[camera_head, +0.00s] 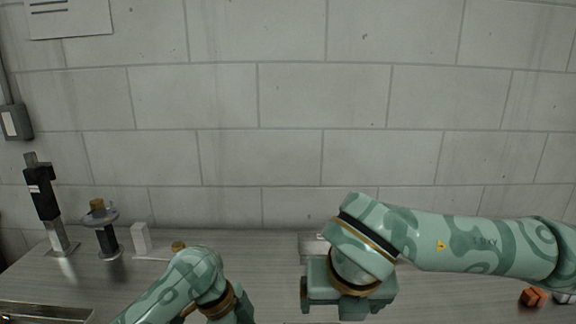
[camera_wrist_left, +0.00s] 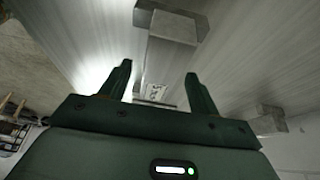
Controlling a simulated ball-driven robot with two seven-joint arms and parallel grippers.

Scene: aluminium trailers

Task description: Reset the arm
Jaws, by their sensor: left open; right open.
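My left arm comes up from the bottom of the head view and bends downward. My right arm reaches in from the right in the head view. Its gripper (camera_head: 347,300) points down over the table, open, its fingertips mostly cut off or hidden by its own body. I see nothing held in it.
The grey table (camera_head: 70,285) runs along a block wall (camera_head: 290,95). A black-and-silver stand (camera_head: 44,200), a dark round-topped stand (camera_head: 104,235) and a white block (camera_head: 141,238) stand at left. A metal piece (camera_head: 313,245) is behind my right gripper. An orange block (camera_head: 532,297) lies right.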

